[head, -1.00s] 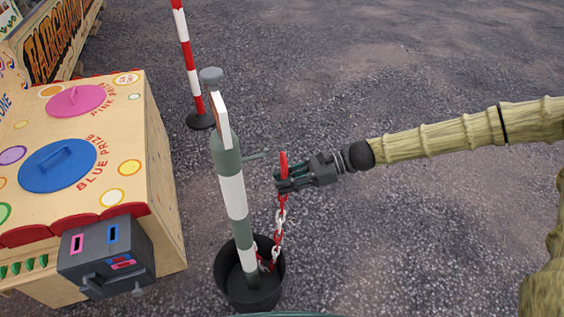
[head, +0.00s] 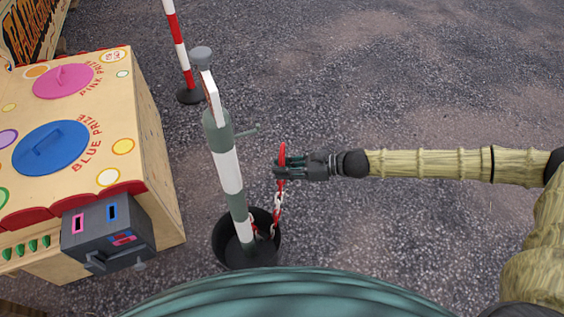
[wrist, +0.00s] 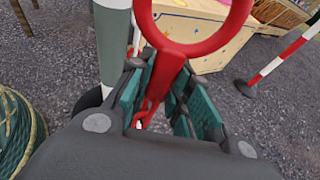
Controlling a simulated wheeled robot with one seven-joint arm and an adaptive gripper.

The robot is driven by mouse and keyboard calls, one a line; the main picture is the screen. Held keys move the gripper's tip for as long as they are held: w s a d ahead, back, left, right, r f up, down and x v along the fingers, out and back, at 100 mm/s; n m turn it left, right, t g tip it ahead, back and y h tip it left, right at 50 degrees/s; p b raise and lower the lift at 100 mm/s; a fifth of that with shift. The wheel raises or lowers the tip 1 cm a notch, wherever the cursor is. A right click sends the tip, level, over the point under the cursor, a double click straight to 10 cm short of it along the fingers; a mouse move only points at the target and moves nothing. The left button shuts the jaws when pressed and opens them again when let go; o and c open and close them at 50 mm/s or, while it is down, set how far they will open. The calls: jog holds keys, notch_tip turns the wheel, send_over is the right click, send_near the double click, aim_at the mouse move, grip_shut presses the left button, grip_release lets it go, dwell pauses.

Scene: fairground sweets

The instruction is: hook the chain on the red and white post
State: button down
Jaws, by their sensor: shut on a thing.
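My gripper (head: 281,170) is shut on a red hook or ring end (head: 283,152) of the chain. In the wrist view the red ring (wrist: 190,22) stands up from between the fingers, with its shank between the pads. The red and white chain (head: 277,205) hangs from it into a black bucket (head: 222,250) at the foot of a green and white post (head: 230,170). The red and white post (head: 179,50) stands further back on a dark round base (head: 192,95), apart from the chain. It also shows at the right of the wrist view (wrist: 285,57).
A wooden game stall (head: 150,130) with blue and pink lids fills the left. A grey slotted box (head: 105,235) hangs on its front. Open gravel (head: 400,80) lies behind and right.

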jog(key=d+f+m+t+p, duration=0.1)
jog(key=f+m+t+h, duration=0.1)
jog(key=t, duration=0.1)
jog(key=shift+w+d+f+m+p, duration=0.2)
jog(key=shift+d+f+m+p, duration=0.1)
jog(key=shift+d+m+p, duration=0.1)
jog(key=shift+d+f+m+t+h, duration=0.2)
jog(key=shift+m+t+h, duration=0.1)
jog(key=shift+t, duration=0.3)
jog(key=shift+w+d+f+m+t+h+p, duration=0.15)
jog(key=shift+d+m+t+h+p, duration=0.35)
jog(key=shift+m+t+p, duration=0.25)
